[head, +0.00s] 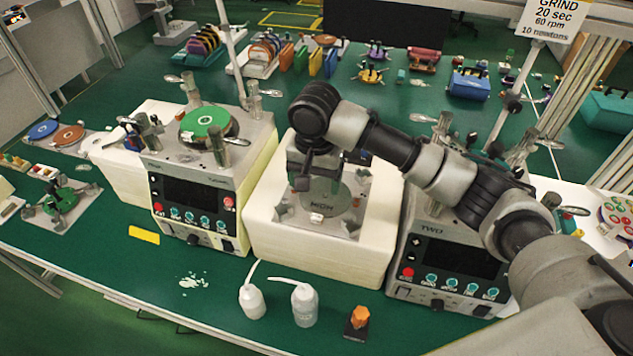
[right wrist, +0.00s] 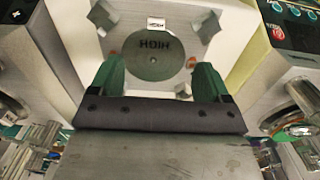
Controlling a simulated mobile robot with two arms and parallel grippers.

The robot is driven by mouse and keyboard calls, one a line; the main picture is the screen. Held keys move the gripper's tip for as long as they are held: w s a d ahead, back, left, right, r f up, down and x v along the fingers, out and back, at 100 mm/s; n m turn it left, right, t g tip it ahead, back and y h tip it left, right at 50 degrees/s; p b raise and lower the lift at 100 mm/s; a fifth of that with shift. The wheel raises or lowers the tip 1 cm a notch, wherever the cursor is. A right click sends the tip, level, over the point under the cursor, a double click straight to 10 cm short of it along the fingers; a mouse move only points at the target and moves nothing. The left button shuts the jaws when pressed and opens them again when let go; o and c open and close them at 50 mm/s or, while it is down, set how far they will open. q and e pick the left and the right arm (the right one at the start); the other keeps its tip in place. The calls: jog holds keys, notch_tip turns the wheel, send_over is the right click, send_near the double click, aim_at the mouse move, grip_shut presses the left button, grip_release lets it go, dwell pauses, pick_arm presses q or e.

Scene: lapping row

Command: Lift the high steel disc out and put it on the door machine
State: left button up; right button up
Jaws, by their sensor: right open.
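The high steel disc (head: 322,200) is a flat grey disc lettered HIGH. It lies among grey corner blocks on the cream stand (head: 300,250) between two machines. The disc also shows in the right wrist view (right wrist: 152,62). My right gripper (head: 308,180) is above the stand, pointing down. In the right wrist view its green fingers (right wrist: 158,72) are apart, with the disc beyond them and nothing held. One machine (head: 195,190) stands left with a green disc on top; another, marked TWO (head: 450,255), stands right, partly behind my arm. I cannot tell which is the door machine.
Two squeeze bottles (head: 252,300), (head: 305,305) and an orange-topped piece (head: 357,320) stand at the bench's front. Upright metal posts and knobs (head: 192,90) rise around the left machine's top.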

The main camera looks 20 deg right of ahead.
aim_at(317, 218)
jog(key=f, duration=0.1)
jog(key=s+f, duration=0.1)
jog(key=f, duration=0.2)
jog(key=shift+s+p, duration=0.4)
jog(key=shift+w+f, duration=0.1)
jog(key=shift+f, duration=0.2)
notch_tip(317, 218, down, 4)
jog(key=shift+f+p, duration=0.25)
jog(key=shift+p, duration=0.7)
jog(key=shift+f, duration=0.5)
jog(key=shift+a, duration=0.1)
jog(key=shift+c, duration=0.8)
jog(key=shift+r, duration=0.15)
jog(key=c, duration=1.2)
pick_arm(q)
jog(key=s+r, duration=0.2)
jog(key=s, duration=0.1)
jog(key=shift+s+a+r, duration=0.1)
jog(key=shift+s+r, duration=0.15)
jog(key=shift+r, duration=0.1)
pick_arm(e)
grip_shut()
